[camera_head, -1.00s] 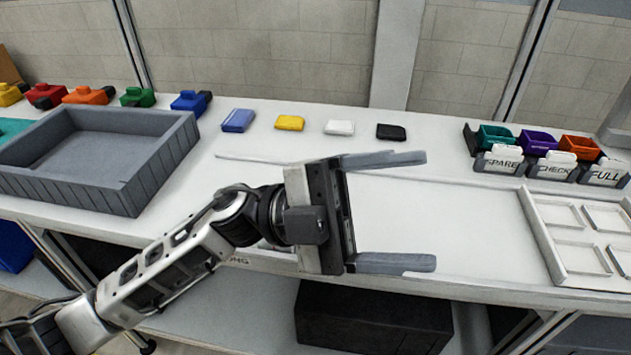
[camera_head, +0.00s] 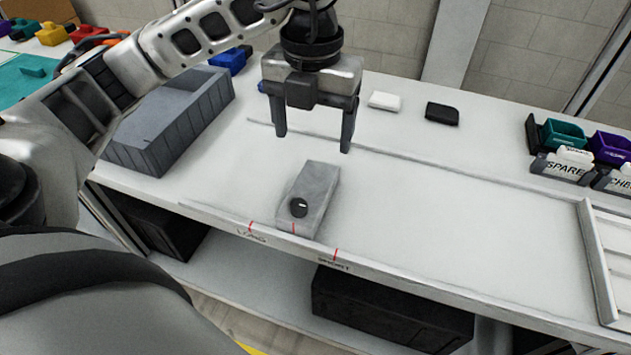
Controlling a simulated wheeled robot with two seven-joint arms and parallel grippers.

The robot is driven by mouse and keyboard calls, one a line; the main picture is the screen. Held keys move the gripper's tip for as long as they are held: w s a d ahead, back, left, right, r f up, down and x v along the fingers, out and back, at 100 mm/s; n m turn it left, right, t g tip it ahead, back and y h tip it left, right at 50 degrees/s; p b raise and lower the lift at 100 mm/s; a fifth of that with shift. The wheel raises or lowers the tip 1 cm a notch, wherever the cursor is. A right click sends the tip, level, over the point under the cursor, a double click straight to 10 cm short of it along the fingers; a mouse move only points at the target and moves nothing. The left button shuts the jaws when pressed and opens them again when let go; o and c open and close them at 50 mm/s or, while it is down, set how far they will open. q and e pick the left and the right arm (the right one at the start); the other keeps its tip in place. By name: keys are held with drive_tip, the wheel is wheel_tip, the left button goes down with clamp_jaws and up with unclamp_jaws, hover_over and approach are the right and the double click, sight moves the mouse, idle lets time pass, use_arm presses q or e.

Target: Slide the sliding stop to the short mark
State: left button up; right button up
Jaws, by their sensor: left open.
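My left gripper (camera_head: 313,144) points down behind and above the stop. Its two dark fingers are wide apart with nothing between them, and it does not appear to touch the stop. My right gripper is not in view.
A grey bin (camera_head: 172,122) stands to the left. A white block (camera_head: 384,101) and a black block (camera_head: 442,113) lie at the back. A white divided tray (camera_head: 598,262) is at the right. A thin rail line (camera_head: 420,167) crosses the bench. The bench right of the stop is clear.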

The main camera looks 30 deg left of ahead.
sight(313, 182)
use_arm(q)
wheel_tip(313, 182, down, 12)
drive_tip(key=shift+r, duration=0.15)
